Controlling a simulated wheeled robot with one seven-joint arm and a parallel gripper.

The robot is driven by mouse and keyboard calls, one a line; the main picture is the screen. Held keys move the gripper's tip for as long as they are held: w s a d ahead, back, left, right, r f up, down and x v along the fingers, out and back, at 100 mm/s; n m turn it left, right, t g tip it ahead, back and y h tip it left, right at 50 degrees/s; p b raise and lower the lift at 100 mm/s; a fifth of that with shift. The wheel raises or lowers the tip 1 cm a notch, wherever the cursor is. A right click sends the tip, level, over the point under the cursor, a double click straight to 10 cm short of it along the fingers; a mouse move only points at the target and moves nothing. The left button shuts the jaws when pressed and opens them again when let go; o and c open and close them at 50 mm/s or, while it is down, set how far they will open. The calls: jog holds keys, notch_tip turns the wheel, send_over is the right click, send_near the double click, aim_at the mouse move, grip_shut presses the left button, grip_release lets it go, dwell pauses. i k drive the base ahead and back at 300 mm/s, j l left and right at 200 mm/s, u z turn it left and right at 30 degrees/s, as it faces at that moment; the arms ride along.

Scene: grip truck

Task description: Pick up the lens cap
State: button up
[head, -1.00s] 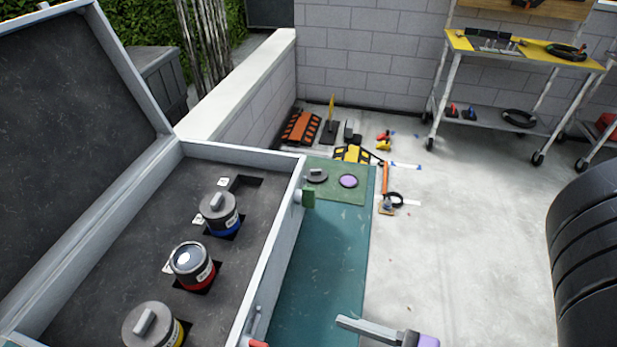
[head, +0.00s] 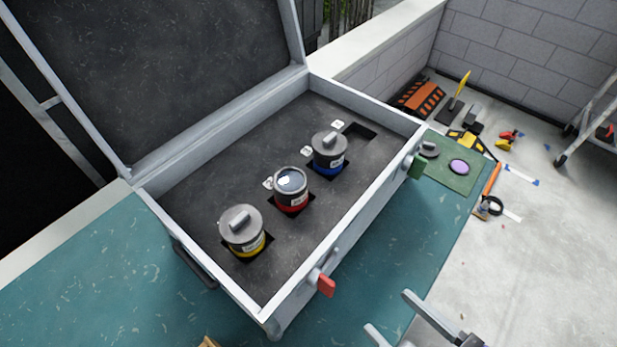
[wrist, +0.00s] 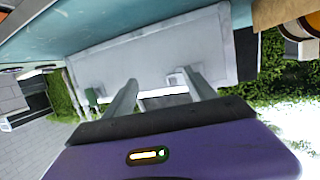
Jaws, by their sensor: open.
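A round dark grey lens cap with a raised grip (head: 428,150) lies on a small green mat (head: 455,182) at the far right end of the teal table. A flat purple disc (head: 459,167) lies beside it. In the open case (head: 375,192) stand a blue-banded lens (head: 330,163) and a yellow-banded lens (head: 243,241), both with grey caps on. Between them a red-banded lens (head: 291,198) shows bare glass. My gripper (head: 389,311) is open and empty, in front of the case and well short of the mat. The wrist view shows its fingers (wrist: 161,80) before the case's outer wall.
The case has a raised lid (head: 210,70), a red latch (head: 326,285) and a green latch (head: 415,167) on its front. An empty slot (head: 360,131) is at its far end. The teal table (head: 385,255) is clear between case and mat. Tools lie on the floor beyond.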

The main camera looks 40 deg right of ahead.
aim_at(429, 149)
jog(key=i+j+z, duration=0.1)
jog(key=z, duration=0.35)
jog(key=j+z, duration=0.2)
jog(key=z, duration=0.25)
jog(key=i+j+z, duration=0.1)
jog(key=z, duration=0.35)
jog(key=k+j, duration=0.05)
